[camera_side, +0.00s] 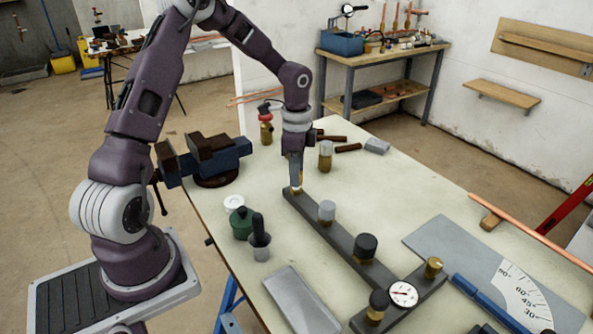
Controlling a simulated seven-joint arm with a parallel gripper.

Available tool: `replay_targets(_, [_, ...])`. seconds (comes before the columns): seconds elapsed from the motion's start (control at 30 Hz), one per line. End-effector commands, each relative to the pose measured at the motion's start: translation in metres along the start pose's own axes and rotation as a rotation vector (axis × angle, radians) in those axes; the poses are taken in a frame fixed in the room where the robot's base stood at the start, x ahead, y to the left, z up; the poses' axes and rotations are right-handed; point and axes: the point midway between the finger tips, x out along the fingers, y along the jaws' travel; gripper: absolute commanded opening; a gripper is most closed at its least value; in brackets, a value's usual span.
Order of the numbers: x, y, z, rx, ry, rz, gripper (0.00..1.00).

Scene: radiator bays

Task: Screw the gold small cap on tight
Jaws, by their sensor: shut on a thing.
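My gripper (296,186) points straight down at the far end of a dark grey bar (337,237). It is shut on a small gold-coloured piece, the gold small cap (296,190), right at the bar's top. The fingers hide most of this cap, so its seating and thread cannot be seen. Nearer along the bar stand a grey cap (327,211) and a wide black cap (365,246). On the crosspiece at the near end are a black cap (378,300) over a brass stub, a dial gauge (403,293) and another gold cap (433,267).
A blue vise (225,155) stands at the bench's left edge. A green jar (241,222), a white ring (234,203) and a black-topped grey piece (260,240) sit left of the bar. A brass cylinder (326,157) stands close behind my gripper. An angle plate (450,250) lies at right.

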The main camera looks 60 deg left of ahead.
Motion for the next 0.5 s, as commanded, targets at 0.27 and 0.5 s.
replay_targets(0.27, [-0.0002, 0.0, 0.0, 0.0, 0.0, 0.0, 0.54])
replay_targets(0.5, [-0.0086, -0.0007, 0.0001, -0.001, 0.0, -0.003, 0.54])
